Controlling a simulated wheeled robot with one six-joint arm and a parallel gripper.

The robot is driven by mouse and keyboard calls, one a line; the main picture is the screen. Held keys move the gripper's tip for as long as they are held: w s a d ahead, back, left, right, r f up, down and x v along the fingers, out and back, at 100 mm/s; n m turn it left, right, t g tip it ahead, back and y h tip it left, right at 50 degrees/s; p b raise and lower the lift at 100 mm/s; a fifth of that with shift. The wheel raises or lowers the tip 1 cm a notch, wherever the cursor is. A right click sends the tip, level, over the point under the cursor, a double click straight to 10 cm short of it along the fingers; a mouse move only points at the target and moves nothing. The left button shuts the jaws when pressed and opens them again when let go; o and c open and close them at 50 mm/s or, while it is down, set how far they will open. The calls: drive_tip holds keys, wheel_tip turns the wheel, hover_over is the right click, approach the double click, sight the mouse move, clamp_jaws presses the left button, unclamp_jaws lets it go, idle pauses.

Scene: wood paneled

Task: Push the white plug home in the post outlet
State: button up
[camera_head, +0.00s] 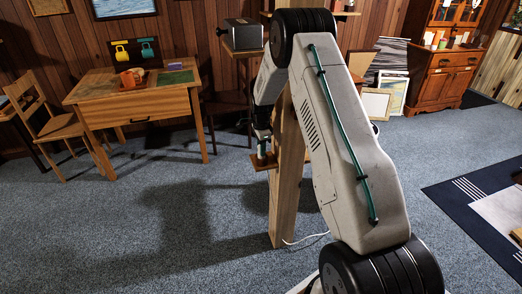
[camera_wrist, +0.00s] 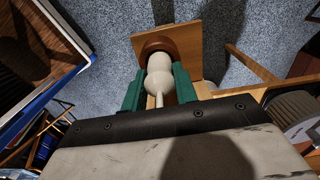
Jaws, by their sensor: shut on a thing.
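My gripper (camera_wrist: 161,82) has its two green fingers closed on either side of the white plug (camera_wrist: 159,62). In the head view my gripper (camera_head: 262,144) points down, with the white plug (camera_head: 262,154) at its tip. A small wooden plate (camera_wrist: 186,36) lies beyond the plug, with a round brown outlet (camera_wrist: 152,44) on it. The plug's far end overlaps the outlet; I cannot tell how deep it sits. In the head view the small plate (camera_head: 264,164) sticks out from the wooden post (camera_head: 284,205). The plug's white cord (camera_wrist: 159,101) runs back toward my wrist.
A wooden desk (camera_head: 135,92) and chair (camera_head: 58,122) stand at the left. A shelf with a grey box (camera_head: 243,34) is behind the post. A white cable (camera_head: 307,239) lies by the post's foot. Grey carpet (camera_head: 120,230) is clear at front left.

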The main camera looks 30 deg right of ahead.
drive_tip(key=shift+r, duration=2.2)
